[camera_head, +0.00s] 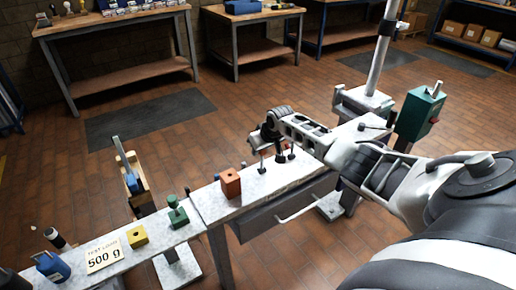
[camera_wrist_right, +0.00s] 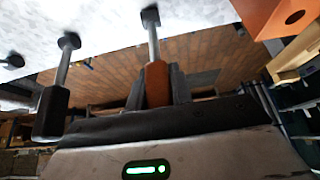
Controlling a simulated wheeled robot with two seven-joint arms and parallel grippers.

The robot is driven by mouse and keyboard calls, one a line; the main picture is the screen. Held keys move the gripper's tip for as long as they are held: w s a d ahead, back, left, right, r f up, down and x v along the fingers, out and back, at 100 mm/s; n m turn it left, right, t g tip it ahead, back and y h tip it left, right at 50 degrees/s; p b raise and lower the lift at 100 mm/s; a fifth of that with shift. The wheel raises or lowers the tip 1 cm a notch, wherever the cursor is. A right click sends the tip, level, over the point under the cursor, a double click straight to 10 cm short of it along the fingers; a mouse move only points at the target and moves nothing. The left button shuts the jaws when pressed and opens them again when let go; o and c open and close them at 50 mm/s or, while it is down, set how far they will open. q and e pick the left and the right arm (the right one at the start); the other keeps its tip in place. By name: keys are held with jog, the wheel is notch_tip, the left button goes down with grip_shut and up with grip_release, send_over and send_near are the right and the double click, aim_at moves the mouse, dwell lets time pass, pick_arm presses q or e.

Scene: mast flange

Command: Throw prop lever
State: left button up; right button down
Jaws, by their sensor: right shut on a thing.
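My right gripper (camera_head: 268,138) is over the near bench, above a short row of upright levers (camera_head: 281,157). In the right wrist view, the gripper (camera_wrist_right: 158,92) is shut on the orange-brown grip of one lever (camera_wrist_right: 157,82). I see no label showing which lever is the prop lever. My left gripper is not in view.
An orange block (camera_head: 230,182) stands left of the levers and shows close in the wrist view (camera_wrist_right: 278,14). A green knobbed piece (camera_head: 178,212), yellow block (camera_head: 137,236) and 500 g sign (camera_head: 103,254) sit further left. A teal box (camera_head: 418,112) and pale mast (camera_head: 382,50) stand right.

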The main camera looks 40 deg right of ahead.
jog(key=c, duration=1.2)
grip_release()
jog(key=shift+c, duration=0.2)
jog(key=shift+r, duration=0.2)
pick_arm(q)
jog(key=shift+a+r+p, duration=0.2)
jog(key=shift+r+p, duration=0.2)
jog(key=shift+p, duration=0.8)
pick_arm(e)
jog(key=v, duration=1.5)
jog(key=shift+s+r, duration=0.15)
jog(key=shift+r, duration=0.1)
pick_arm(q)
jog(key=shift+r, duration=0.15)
